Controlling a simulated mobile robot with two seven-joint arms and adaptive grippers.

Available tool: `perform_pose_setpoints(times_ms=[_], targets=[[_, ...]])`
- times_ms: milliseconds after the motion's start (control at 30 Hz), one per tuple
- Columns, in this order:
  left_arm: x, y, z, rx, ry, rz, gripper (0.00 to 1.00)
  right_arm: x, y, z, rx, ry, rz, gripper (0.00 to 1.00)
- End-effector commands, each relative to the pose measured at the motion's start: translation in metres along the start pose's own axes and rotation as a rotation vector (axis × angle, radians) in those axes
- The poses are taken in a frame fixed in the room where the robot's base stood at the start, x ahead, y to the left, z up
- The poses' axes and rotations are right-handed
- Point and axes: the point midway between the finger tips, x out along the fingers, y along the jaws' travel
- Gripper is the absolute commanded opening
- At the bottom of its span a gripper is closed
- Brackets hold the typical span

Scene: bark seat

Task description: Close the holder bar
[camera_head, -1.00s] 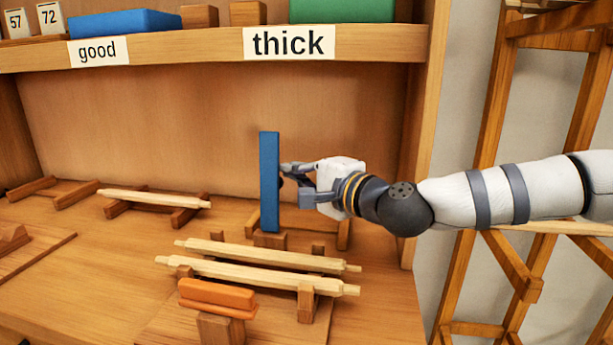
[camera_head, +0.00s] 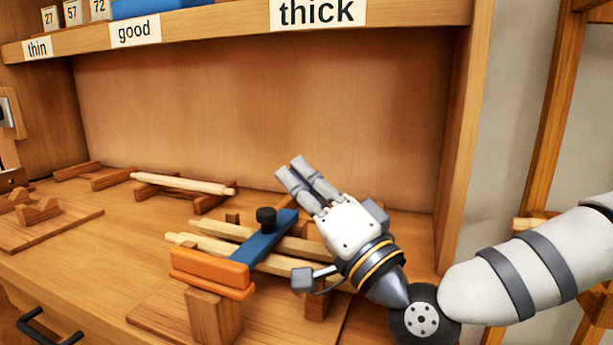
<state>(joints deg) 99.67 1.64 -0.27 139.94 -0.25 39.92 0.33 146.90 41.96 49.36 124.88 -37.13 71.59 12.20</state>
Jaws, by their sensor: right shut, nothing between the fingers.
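The blue holder bar (camera_head: 260,240) lies lowered across the pale rods (camera_head: 214,246) of the wooden stand, in the middle of the head view. Its near end meets the orange block (camera_head: 212,268), but whether it is fully seated there I cannot tell. A black knob (camera_head: 266,218) stands on top of the bar. My right gripper (camera_head: 298,178) is just right of the bar, over the right part of the stand, its long fingers pointing up and left. It is shut and empty. It hides the right ends of the rods. My left gripper is out of view.
Another pale rod (camera_head: 185,183) rests on wooden supports behind and left. A shelf (camera_head: 215,29) with "thin", "good" and "thick" labels runs above. An upright panel (camera_head: 463,150) closes the right side. The bench (camera_head: 98,262) at left front is largely clear.

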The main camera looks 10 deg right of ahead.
Motion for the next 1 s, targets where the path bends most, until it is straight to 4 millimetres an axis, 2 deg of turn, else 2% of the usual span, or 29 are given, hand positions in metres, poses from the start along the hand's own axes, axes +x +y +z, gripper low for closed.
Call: perform_pose_setpoints(times_ms=[400, 1000], targets=[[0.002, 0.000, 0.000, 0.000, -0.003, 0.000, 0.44, -0.010, 0.000, 0.013, 0.003, -0.001, 0.002, 0.00], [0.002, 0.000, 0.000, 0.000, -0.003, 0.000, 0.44, -0.013, 0.001, 0.014, 0.003, -0.001, 0.003, 0.00]])
